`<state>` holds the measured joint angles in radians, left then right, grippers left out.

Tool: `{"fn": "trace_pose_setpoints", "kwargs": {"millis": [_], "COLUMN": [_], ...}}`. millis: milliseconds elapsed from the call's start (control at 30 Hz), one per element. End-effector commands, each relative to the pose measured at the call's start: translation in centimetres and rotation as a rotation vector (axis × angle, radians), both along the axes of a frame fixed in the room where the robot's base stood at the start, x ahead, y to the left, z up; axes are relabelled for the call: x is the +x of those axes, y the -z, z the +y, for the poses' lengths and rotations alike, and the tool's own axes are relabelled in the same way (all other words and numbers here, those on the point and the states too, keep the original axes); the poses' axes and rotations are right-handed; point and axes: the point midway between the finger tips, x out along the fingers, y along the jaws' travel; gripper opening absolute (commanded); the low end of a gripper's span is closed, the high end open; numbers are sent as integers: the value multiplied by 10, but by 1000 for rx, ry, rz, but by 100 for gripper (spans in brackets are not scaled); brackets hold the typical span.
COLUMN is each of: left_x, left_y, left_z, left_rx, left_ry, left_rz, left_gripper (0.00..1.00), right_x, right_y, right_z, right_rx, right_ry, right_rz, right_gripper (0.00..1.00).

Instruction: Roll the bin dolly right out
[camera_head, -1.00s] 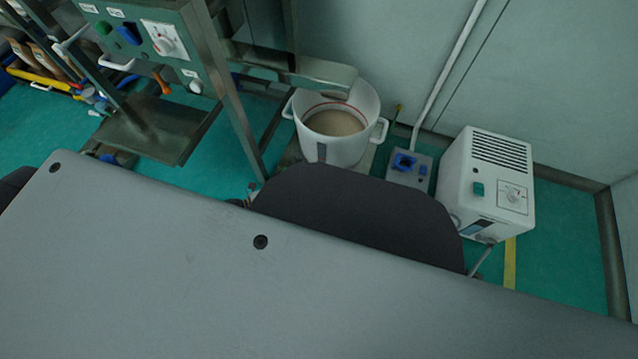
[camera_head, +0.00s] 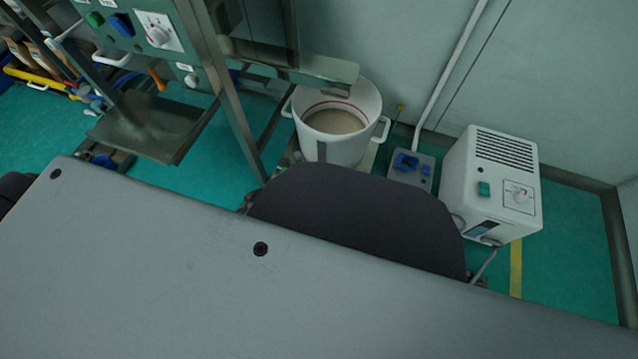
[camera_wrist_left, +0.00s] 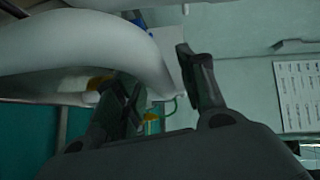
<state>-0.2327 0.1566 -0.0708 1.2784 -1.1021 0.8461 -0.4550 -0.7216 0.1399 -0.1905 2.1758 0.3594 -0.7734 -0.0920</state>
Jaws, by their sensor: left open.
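The white bin (camera_head: 350,149) with two side handles and pale granular material inside stands upright below a metal chute (camera_head: 325,73) in the head view. Part of the bin dolly (camera_head: 367,160) shows as a flat edge under the bin; the rest is hidden by my own body. Neither gripper shows in the head view.
A white heater-like box (camera_head: 490,185) and a small grey box with blue parts (camera_head: 410,168) stand right of the bin. A control panel (camera_head: 150,35) and a steel frame post (camera_head: 222,90) stand left.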

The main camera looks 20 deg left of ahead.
Motion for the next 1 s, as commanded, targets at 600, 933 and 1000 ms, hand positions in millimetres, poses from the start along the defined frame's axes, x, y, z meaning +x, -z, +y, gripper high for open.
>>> {"fn": "trace_pose_setpoints", "kwargs": {"millis": [600,933,1000], "left_x": [1,1,-1], "left_y": [0,0,0], "left_z": [-1,-1,-1], "left_rx": [0,0,1], "left_ry": [0,0,0], "left_rz": [0,0,1], "left_gripper": [5,0,0], "right_x": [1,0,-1], "right_y": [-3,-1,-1], "right_z": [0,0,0], "right_rx": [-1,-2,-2], "right_ry": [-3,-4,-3], "right_rz": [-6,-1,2], "right_gripper": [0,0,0]}}
